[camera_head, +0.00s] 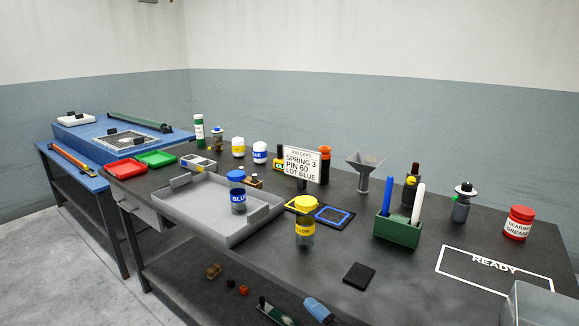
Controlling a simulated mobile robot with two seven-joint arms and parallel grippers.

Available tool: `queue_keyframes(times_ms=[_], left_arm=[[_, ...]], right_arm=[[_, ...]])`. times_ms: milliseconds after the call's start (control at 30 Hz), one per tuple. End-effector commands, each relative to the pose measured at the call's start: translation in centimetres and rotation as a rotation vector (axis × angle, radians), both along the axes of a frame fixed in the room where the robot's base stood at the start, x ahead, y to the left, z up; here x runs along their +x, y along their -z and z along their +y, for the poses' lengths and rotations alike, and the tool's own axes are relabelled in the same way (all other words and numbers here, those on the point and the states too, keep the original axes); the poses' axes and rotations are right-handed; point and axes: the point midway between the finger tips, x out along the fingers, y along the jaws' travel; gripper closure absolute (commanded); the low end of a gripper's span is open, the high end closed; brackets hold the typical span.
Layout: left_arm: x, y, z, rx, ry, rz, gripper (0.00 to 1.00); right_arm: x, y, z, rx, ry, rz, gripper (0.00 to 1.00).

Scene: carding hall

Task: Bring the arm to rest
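Neither of my grippers shows in the head view, and no arm of mine can be made out for sure. The dark workbench (400,282) fills the middle and right. A jar with a blue lid (238,200) stands in the grey tray (174,211). A jar with a yellow lid (305,230) stands on the bench right of the tray. A white job card (302,164) reads SPRING 3, PIN 60, LOT BLUE. A white outline marked READY (494,265) lies at the right, with nothing inside its visible part.
A green holder (397,230) with a blue and a white upright piece, a funnel stand (364,172), and a red grease jar (518,222) stand on the bench. A grey block (540,305) is cut off at bottom right. A blue bench (75,170) is at left.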

Motion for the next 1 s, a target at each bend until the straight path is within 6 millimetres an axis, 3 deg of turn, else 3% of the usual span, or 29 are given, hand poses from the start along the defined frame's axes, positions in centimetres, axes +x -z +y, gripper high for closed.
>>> queue_keyframes(times_ms=[267, 467, 600, 800, 1000], left_arm=[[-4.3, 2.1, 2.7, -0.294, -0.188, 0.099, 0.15], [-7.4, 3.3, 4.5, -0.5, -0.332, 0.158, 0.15], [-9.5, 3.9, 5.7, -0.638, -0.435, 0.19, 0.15], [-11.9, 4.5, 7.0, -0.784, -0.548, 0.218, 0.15], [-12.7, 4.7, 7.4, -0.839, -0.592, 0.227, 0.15]], right_arm=[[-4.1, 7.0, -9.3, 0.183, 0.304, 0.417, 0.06], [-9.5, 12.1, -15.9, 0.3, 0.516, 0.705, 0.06], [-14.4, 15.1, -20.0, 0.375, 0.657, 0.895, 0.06], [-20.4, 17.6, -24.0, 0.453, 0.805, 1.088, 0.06], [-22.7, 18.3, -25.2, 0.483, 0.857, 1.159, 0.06]])
